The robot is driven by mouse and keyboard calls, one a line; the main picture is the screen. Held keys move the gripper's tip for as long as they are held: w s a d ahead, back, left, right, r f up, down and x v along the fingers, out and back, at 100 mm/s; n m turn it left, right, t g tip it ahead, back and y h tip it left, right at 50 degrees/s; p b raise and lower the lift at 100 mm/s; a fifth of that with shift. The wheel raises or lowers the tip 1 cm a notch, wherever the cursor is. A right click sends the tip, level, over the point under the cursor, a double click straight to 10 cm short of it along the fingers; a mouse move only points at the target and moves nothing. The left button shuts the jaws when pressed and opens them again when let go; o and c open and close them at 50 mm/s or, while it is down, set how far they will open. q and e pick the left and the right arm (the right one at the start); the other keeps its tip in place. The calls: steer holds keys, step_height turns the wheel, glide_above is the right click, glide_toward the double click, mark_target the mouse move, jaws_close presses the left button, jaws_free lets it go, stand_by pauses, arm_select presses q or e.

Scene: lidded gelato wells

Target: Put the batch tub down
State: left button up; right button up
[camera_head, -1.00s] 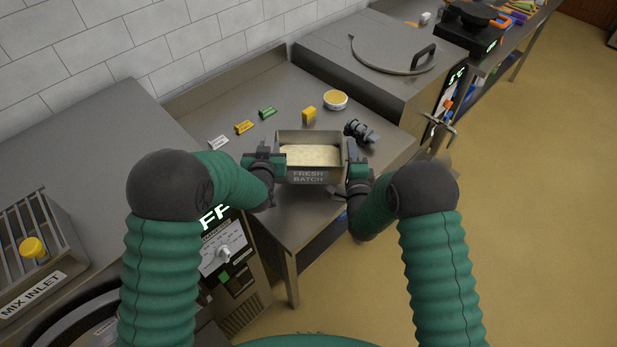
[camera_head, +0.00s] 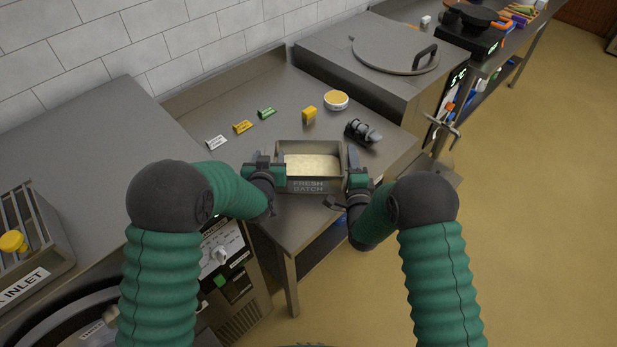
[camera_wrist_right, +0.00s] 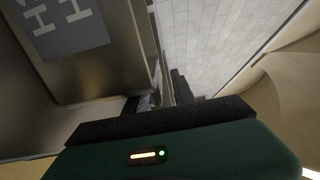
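The batch tub (camera_head: 308,186) is a grey metal box labelled FRESH BATCH with pale contents inside. It is between my two grippers over the front part of the steel counter (camera_head: 290,232). My left gripper (camera_head: 273,172) is at its left wall and my right gripper (camera_head: 350,178) at its right wall, both apparently gripping the walls. In the right wrist view the tub's lettered wall (camera_wrist_right: 100,50) fills the upper left, close to the gripper body; the fingertips are mostly hidden. I cannot tell whether the tub's base touches the counter.
Small labelled blocks, white (camera_head: 216,142), orange (camera_head: 242,127) and green (camera_head: 266,113), lie behind the tub. A lidded well (camera_head: 396,55) stands further back.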

arm_select(q)
step_height(320, 180, up, 10)
steer(key=shift+f, duration=0.1)
arm_select(e)
steer(key=shift+s, duration=0.1)
arm_select(q)
steer(key=shift+w, duration=0.1)
arm_select(e)
steer(key=s, duration=1.1)
steer(key=shift+s+d, duration=0.3)
steer(key=shift+s, duration=0.1)
